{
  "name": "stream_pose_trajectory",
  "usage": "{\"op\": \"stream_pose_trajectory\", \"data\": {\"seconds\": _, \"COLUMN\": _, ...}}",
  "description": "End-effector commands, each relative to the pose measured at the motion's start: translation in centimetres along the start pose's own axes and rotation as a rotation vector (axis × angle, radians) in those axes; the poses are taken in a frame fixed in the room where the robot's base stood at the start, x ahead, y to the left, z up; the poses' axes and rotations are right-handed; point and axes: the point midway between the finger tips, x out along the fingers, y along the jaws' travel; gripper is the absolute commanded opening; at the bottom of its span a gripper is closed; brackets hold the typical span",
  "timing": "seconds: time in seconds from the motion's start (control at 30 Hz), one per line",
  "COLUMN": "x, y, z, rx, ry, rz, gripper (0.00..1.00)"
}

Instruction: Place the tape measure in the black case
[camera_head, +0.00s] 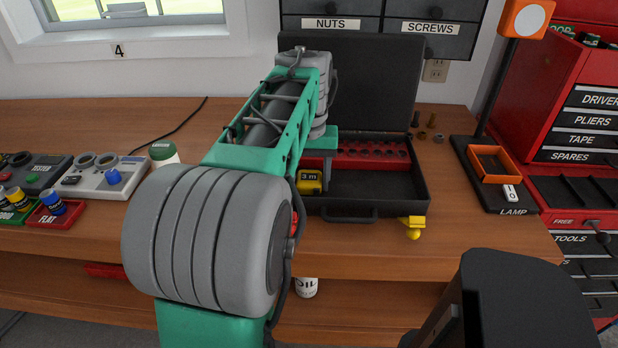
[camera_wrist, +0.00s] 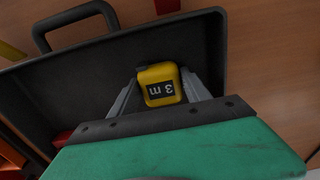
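The tape measure (camera_head: 309,183), yellow and black with a "3 m" label, shows at the left part of the open black case (camera_head: 393,209). In the wrist view the tape measure (camera_wrist: 160,84) sits between the two grey fingers of my gripper (camera_wrist: 161,80), which close against its sides. The black case (camera_wrist: 60,84) surrounds it in that view, with its handle at the top left. I cannot tell whether the tape measure touches the case floor. My arm hides the gripper and the case's left end in the head view.
The case lid (camera_head: 375,80) stands open at the back. A red holed strip (camera_head: 370,155) lies along the case's rear. A lamp (camera_head: 490,175) stands to the right, beside a red tool cabinet (camera_head: 570,100). Testers and small bins (camera_head: 100,178) stand at left.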

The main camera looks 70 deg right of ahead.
Motion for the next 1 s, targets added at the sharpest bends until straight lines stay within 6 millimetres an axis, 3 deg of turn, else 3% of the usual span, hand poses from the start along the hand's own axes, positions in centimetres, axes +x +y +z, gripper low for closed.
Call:
{"op": "stream_pose_trajectory", "data": {"seconds": 0.2, "x": -0.1, "y": 0.0, "z": 0.0, "rx": 0.000, "ry": 0.001, "rz": 0.000, "gripper": 0.74}}
{"op": "stream_pose_trajectory", "data": {"seconds": 0.53, "x": -0.9, "y": 0.0, "z": -0.1, "rx": 0.000, "ry": 0.003, "rz": 0.000, "gripper": 0.74}}
{"op": "stream_pose_trajectory", "data": {"seconds": 1.0, "x": -11.3, "y": 0.0, "z": -0.1, "rx": 0.000, "ry": 0.003, "rz": 0.000, "gripper": 0.74}}
